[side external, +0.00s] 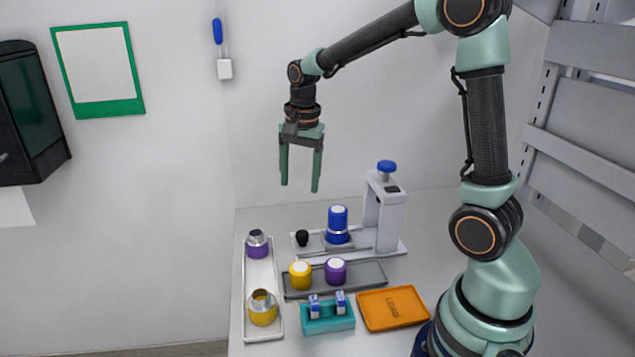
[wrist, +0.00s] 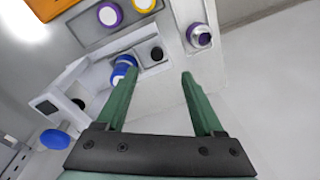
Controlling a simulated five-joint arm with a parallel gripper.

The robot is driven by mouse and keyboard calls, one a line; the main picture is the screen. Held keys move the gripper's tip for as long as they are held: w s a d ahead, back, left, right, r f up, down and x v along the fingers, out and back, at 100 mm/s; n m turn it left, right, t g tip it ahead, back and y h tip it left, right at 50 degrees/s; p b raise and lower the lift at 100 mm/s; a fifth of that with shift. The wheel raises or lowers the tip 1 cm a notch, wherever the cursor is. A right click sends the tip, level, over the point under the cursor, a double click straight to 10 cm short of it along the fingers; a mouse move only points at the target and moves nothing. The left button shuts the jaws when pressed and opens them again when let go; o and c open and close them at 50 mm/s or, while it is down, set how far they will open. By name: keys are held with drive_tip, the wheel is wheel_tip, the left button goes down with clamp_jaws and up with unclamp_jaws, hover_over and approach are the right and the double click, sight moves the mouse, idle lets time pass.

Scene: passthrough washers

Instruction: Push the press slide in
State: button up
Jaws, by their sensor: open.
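The white press (side external: 385,215) stands on the table with a blue knob (side external: 387,167) on top. Its slide (side external: 338,246) sits on the press base, left of the upright. The slide carries a blue cylinder (side external: 338,225) with a pale top, upright and apart from the upright. A black knob (side external: 302,238) is at the slide's left end; it also shows in the wrist view (wrist: 156,53). My gripper (side external: 299,187) is open and empty, pointing down, well above the black knob and touching nothing. In the wrist view, one finger partly covers the blue cylinder (wrist: 124,70).
A white tray (side external: 262,338) on the left holds purple and yellow parts with metal collars. A grey tray (side external: 365,275) holds yellow and purple cylinders. A teal holder (side external: 328,322) and an orange tray (side external: 393,309) lie in front. The air around my gripper is clear.

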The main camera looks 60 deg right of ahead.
sight(302, 233)
drive_tip(key=f+m, duration=0.1)
drive_tip(key=f, duration=0.4)
drive_tip(key=w+d+f+m, duration=0.1)
drive_tip(key=f, duration=0.4)
drive_tip(key=d+f+m+g, duration=0.1)
drive_tip(key=f, duration=0.5)
drive_tip(key=shift+w+d, duration=0.25)
drive_tip(key=shift+w, duration=0.15)
drive_tip(key=shift+r, duration=0.1)
clamp_jaws()
idle(0.7)
